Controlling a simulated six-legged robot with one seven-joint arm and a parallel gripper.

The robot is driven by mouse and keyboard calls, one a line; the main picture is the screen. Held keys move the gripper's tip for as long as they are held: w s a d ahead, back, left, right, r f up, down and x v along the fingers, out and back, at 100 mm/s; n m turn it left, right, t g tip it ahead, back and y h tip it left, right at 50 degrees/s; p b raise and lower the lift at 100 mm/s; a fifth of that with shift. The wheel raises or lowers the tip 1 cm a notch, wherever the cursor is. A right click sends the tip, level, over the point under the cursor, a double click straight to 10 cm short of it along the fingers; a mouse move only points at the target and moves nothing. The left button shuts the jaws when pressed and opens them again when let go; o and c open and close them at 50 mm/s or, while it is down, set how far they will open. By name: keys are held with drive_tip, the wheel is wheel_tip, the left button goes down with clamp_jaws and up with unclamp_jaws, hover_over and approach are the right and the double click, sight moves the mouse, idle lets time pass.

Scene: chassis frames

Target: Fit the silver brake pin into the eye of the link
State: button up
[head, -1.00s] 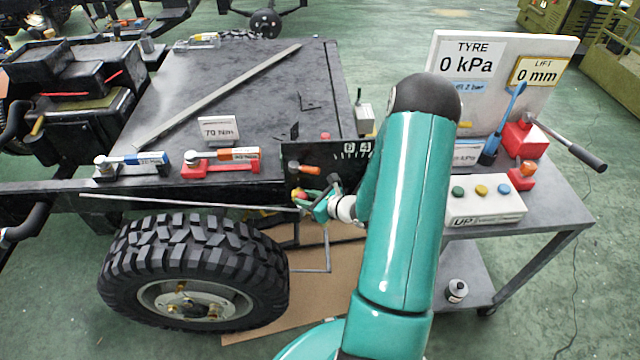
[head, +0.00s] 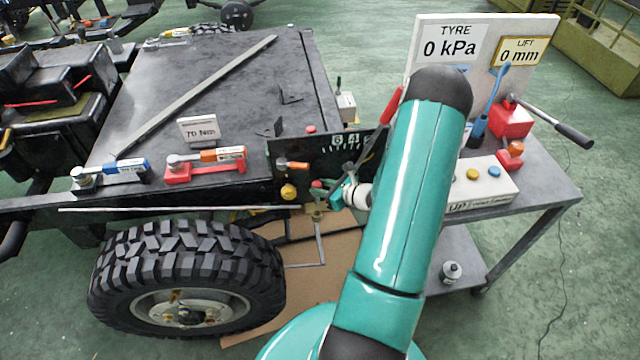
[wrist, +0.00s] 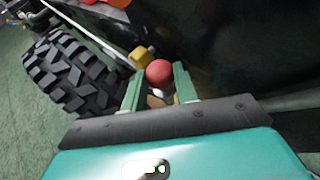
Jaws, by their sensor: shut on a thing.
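My gripper (head: 328,194) is at the dark gauge panel on the chassis side, right of the tyre. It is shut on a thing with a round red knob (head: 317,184). The red knob (wrist: 158,72) sits between the two green fingers in the wrist view. A small brass-coloured part (head: 316,213) shows just below my gripper. A lever with a red grip (head: 391,105) rises behind my gripper.
A yellow knob (head: 288,191) and an orange handle (head: 296,165) are close to my gripper's left. The large tyre (head: 185,270) stands below left. A grey trolley (head: 545,190) with tools and a button box is on the right. Cardboard (head: 335,255) lies below.

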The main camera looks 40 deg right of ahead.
drive_tip(key=shift+w+f, duration=0.1)
drive_tip(key=shift+f, duration=2.25)
drive_tip(key=shift+f, duration=3)
drive_tip(key=o, duration=1.1)
drive_tip(key=v, duration=1.3)
drive_tip(key=shift+s+r, duration=0.1)
drive_tip(key=shift+s, duration=0.25)
